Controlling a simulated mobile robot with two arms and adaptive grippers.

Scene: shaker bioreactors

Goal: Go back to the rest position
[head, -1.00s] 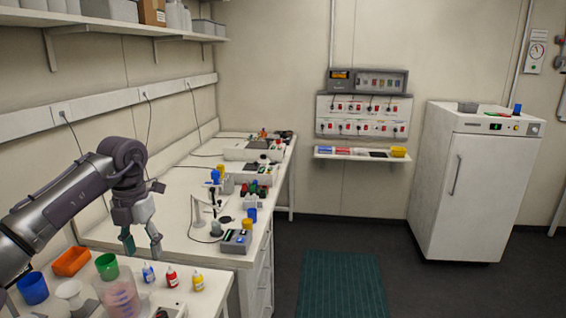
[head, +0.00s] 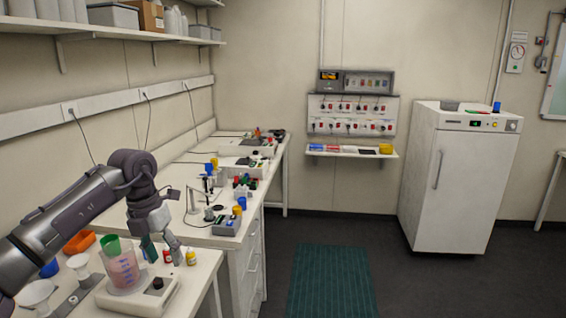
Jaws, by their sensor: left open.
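My left arm comes in from the left in the head view. Its gripper (head: 162,249) points down with its two fingers apart and nothing between them. It hangs above the front bench, in front of the small bottles with red (head: 167,256) and yellow (head: 191,257) labels, which it partly hides. A clear beaker with pinkish contents (head: 122,270) stands on a white device with a black knob (head: 140,298), just left of and below the gripper. My right gripper is not in the picture.
A green cup (head: 110,246), an orange tray (head: 79,242) and white funnels (head: 37,294) are near the arm. A long bench (head: 190,178) with equipment runs along the left wall. A white cabinet (head: 460,185) stands at right. The floor around the green mat (head: 332,280) is clear.

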